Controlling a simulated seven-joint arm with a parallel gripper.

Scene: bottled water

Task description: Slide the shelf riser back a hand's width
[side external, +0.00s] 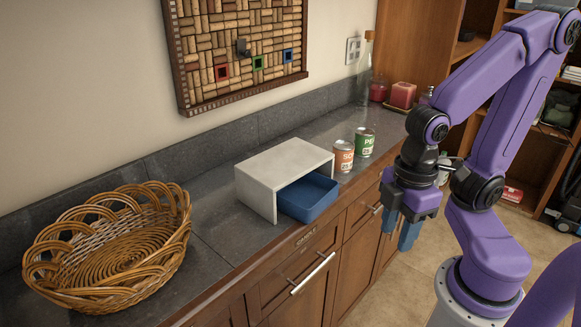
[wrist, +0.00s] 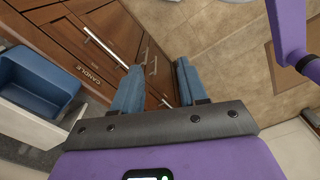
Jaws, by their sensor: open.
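The shelf riser (side external: 272,164) is a pale grey, bench-shaped piece standing on the dark counter, near its front edge. A blue bin (side external: 310,197) sits under it and sticks out toward the front. In the wrist view the riser (wrist: 30,126) shows only in part at the left, with the blue bin (wrist: 42,85) beside it. My gripper (side external: 400,236) hangs in front of the counter, to the right of the riser and apart from it. Its two blue fingers (wrist: 158,90) are spread with nothing between them.
A wicker basket (side external: 112,250) stands left of the riser. Two cans, one orange-labelled (side external: 343,157) and one green-labelled (side external: 364,143), stand close to its right. Behind it is a strip of bare counter before the stone backsplash (side external: 215,146). Drawer handles (side external: 313,273) stick out in front.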

